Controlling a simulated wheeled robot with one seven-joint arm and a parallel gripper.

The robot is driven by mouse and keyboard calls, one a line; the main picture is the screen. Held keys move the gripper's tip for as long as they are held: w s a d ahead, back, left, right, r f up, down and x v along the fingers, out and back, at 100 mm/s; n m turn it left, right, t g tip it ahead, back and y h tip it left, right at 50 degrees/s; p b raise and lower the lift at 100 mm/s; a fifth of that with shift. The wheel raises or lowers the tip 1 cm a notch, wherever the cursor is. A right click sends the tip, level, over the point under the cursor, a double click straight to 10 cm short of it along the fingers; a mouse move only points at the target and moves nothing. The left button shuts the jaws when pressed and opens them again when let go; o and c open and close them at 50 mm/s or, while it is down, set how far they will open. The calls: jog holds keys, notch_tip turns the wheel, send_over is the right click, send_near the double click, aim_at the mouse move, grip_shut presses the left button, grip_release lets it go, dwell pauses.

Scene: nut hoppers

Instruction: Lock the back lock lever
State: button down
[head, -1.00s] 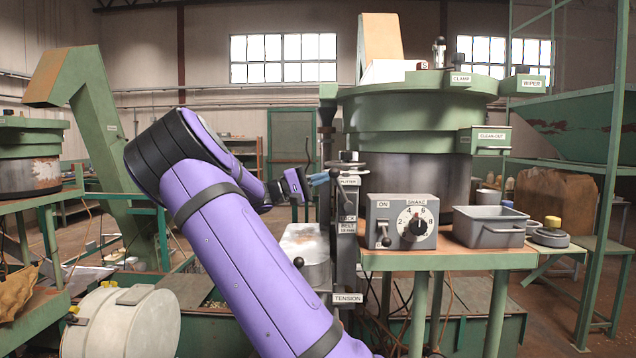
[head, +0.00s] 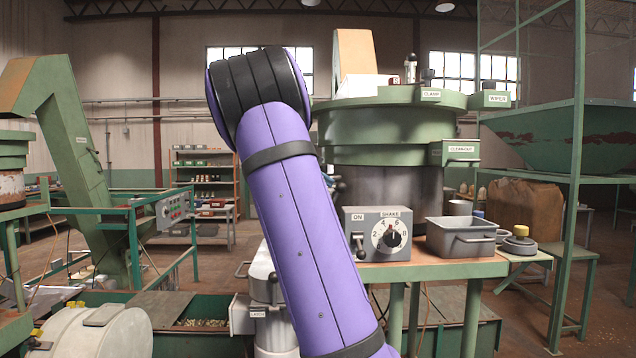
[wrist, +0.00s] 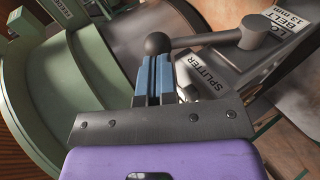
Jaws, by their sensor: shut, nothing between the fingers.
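In the wrist view, a lever (wrist: 205,39) with a black ball knob (wrist: 158,44) extends left from a round grey hub on a dark grey plate. The plate carries a label reading SPLITTER (wrist: 206,76) and a partly cut-off label ending in 13 mm. I cannot tell whether this is the back lock lever. My gripper (wrist: 155,62) is shut and empty. Its blue fingertips are right at the ball knob, which overlaps their tips; contact is not clear. In the head view my purple arm hides the gripper and the splitter plate.
A grey shake control box (head: 376,234) and a grey bin (head: 461,238) stand on the bench right of my arm. The green hopper bowl (head: 385,130) rises behind. A green curved rim (wrist: 85,85) lies left of my gripper in the wrist view.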

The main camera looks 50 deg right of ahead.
jog(key=shift+s+d+t+y, duration=0.3)
jog(key=shift+s+t+y, duration=0.1)
dwell(0.4)
